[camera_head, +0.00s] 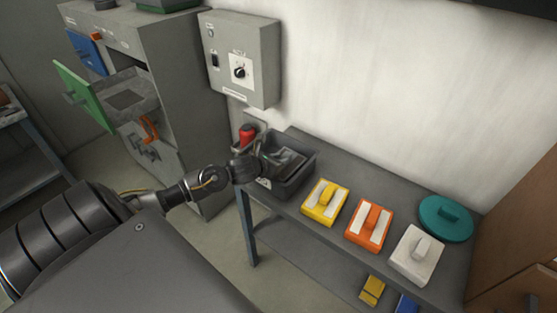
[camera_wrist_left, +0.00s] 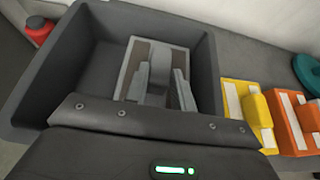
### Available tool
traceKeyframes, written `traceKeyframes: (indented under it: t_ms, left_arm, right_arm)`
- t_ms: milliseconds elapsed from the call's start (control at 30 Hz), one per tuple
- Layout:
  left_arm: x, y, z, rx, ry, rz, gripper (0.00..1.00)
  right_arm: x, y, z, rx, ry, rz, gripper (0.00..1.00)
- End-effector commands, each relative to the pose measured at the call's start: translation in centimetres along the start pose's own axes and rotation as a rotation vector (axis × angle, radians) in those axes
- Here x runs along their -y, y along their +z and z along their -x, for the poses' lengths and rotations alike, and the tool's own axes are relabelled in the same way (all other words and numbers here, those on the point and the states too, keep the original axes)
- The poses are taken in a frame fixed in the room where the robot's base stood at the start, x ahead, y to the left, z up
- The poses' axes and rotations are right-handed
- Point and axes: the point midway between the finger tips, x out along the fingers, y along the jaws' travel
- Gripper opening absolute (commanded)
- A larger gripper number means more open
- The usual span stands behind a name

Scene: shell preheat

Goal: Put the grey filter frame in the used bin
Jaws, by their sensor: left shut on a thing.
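The grey filter frame (camera_wrist_left: 133,68) is a flat plate with a raised grey grip. It lies inside the dark used bin (camera_wrist_left: 212,62), with the bin walls around it; whether it touches the floor I cannot tell. My left gripper (camera_wrist_left: 163,80) reaches down into the bin and is shut on the frame's grip. In the head view the left gripper (camera_head: 268,162) is at the bin's left side, and the frame (camera_head: 290,161) partly shows beyond it. The bin (camera_head: 305,173) stands at the left end of the grey bench. My right gripper is not in view.
Yellow (camera_head: 325,202), orange (camera_head: 369,225) and white (camera_head: 416,254) handled blocks stand right of the bin, with a teal round piece (camera_head: 446,219) behind. A red bottle (camera_head: 248,134) is left of the bin. A wall control box (camera_head: 240,60) hangs above. A green-fronted drawer (camera_head: 82,95) stands open.

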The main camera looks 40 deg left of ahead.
Motion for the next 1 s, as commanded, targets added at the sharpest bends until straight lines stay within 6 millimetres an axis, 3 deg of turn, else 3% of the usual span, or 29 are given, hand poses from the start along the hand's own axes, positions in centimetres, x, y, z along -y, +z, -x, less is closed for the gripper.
traceKeyframes:
  t_ms: [133, 167, 300, 567, 767, 800, 867, 1000]
  left_arm:
    - [0.0, 0.1, 0.0, 0.003, 0.0, 0.0, 0.0]
    - [0.0, -0.1, 0.0, 0.0, 0.0, 0.0, 0.29]
    - [0.0, -0.1, 0.0, 0.001, 0.0, 0.0, 0.47]
    - [0.0, 0.0, 0.0, 0.0, 0.0, 0.0, 0.47]
    - [0.0, 1.3, 0.7, 0.001, 0.0, 0.002, 0.47]
    - [-0.1, 1.6, 0.9, 0.001, 0.001, 0.001, 0.47]
    - [-0.1, 0.7, 2.0, 0.0, 0.0, -0.006, 0.47]
    - [-0.1, 0.6, 5.3, -0.001, 0.0, -0.007, 0.47]
  right_arm:
    - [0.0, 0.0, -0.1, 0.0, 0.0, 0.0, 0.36]
    - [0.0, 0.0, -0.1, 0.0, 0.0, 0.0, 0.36]
    - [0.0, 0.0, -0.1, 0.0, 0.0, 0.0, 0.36]
    - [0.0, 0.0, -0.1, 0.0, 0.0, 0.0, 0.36]
    - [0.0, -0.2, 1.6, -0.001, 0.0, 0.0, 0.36]
    - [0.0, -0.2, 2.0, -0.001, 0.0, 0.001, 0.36]
    - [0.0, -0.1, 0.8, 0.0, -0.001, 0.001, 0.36]
    - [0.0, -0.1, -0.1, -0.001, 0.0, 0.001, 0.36]
